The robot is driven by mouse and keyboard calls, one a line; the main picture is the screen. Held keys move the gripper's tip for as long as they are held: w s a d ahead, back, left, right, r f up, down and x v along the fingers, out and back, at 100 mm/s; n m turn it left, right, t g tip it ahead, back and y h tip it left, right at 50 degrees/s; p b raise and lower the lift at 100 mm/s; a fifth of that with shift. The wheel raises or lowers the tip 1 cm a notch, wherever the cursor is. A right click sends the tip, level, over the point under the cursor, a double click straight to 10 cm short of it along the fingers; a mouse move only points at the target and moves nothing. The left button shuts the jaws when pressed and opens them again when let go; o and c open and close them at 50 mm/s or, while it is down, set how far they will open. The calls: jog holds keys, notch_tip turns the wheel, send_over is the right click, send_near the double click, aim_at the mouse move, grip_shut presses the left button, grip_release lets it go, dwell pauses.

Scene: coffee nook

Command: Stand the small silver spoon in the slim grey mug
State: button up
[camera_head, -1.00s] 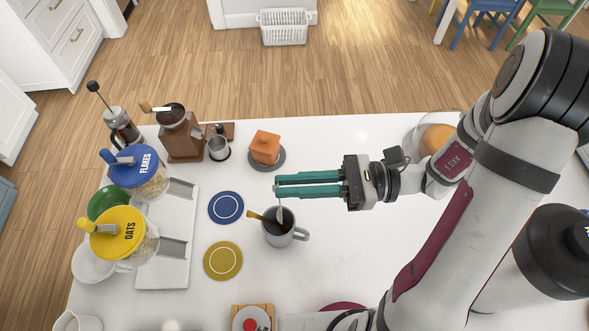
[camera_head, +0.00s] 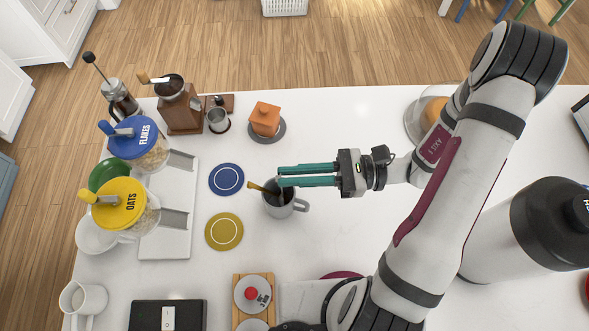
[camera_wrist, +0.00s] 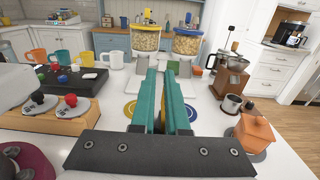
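The slim grey mug (camera_head: 282,208) stands upright on the white counter, its handle to the right in the head view. A gold-coloured spoon handle (camera_head: 258,187) leans out of its left side. My gripper (camera_head: 279,176) reaches in from the right with its teal fingers level, their tips above the mug's far rim. The fingers are nearly together with a narrow gap. The small silver spoon (camera_head: 281,187) shows only as a sliver below the fingertips, its lower part apparently down in the mug. In the wrist view my fingers (camera_wrist: 166,70) hide the mug and the spoon.
A blue coaster (camera_head: 226,179) and a yellow coaster (camera_head: 223,231) lie left of the mug. An orange pot (camera_head: 265,119) stands behind it. Cereal dispensers (camera_head: 122,205) stand farther left. A wooden board (camera_head: 240,282) lies in front. The counter right of the mug is clear beneath my arm.

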jog(key=o, duration=0.5)
jog(key=shift+o, duration=0.2)
jog(key=d, duration=1.5)
jog(key=shift+d, duration=0.4)
jog(key=s+a+r+n+h, duration=0.6)
jog(key=s+a+n+h, duration=0.4)
jog(key=h, duration=0.6)
jog(key=shift+s+a+r+n, duration=0.15)
jog(key=shift+s+a+n, duration=0.25)
jog(key=shift+n, duration=0.8)
